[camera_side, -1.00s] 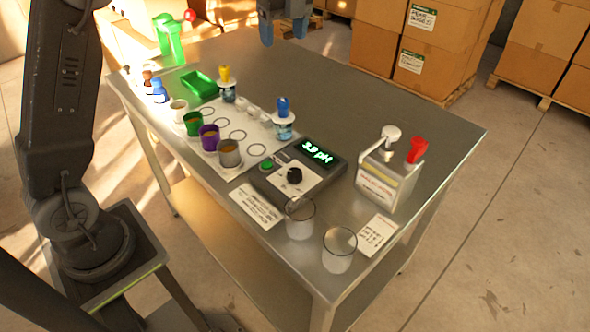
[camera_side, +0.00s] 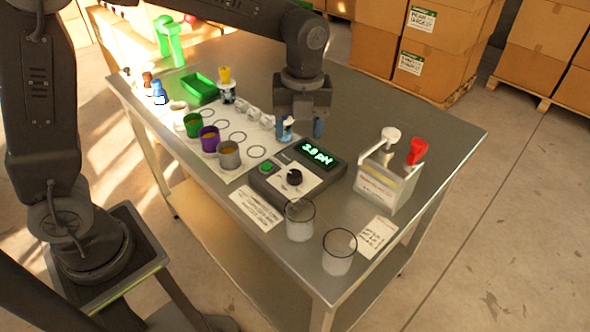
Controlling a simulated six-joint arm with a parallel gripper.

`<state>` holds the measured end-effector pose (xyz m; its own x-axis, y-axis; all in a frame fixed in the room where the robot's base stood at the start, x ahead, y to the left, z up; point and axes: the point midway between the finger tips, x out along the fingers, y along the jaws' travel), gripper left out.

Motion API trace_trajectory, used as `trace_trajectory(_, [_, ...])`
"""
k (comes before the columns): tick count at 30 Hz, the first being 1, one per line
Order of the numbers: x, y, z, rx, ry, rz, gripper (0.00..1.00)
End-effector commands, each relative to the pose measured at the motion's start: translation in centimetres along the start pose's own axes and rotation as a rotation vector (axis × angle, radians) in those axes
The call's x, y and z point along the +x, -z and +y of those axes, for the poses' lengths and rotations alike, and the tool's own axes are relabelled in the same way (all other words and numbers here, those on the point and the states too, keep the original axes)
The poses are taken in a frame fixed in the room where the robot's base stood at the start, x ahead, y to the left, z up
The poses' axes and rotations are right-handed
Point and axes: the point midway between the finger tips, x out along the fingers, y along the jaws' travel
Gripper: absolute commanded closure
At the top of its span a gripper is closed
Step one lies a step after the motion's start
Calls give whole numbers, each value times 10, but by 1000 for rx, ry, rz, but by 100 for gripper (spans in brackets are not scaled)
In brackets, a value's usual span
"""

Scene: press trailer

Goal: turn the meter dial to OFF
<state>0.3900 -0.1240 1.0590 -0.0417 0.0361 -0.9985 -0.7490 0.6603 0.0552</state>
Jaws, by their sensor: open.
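The meter (camera_side: 273,186) is a dark box lying on the steel table. Its green display (camera_side: 317,154) reads about "3.9 pH", though the digits are slightly blurred. The black dial (camera_side: 294,177) sits on a white panel on the meter, beside a green button (camera_side: 266,168). The dial's pointer setting is too small to read. My gripper (camera_side: 302,130) is open, with its blue fingertips pointing down. It appears above and behind the meter in the picture, apart from the dial. It partly hides a blue-topped dropper bottle (camera_side: 287,128).
Two clear beakers (camera_side: 300,220) stand at the table's front edge, near the meter. A holder with a white knob and red lever (camera_side: 388,175) stands to the right. Coloured cups (camera_side: 210,140), a yellow-topped bottle (camera_side: 226,92) and a green tray (camera_side: 199,87) stand left. The table's back right is clear.

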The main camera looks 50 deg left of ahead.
Motion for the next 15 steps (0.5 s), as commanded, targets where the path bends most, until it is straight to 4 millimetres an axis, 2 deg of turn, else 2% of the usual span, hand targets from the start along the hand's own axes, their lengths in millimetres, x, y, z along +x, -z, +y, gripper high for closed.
trace_trajectory(9, [66, 0, 2, -3, -6, 2, 40])
trace_trajectory(15, [99, 0, 1, -3, -4, 0, 40])
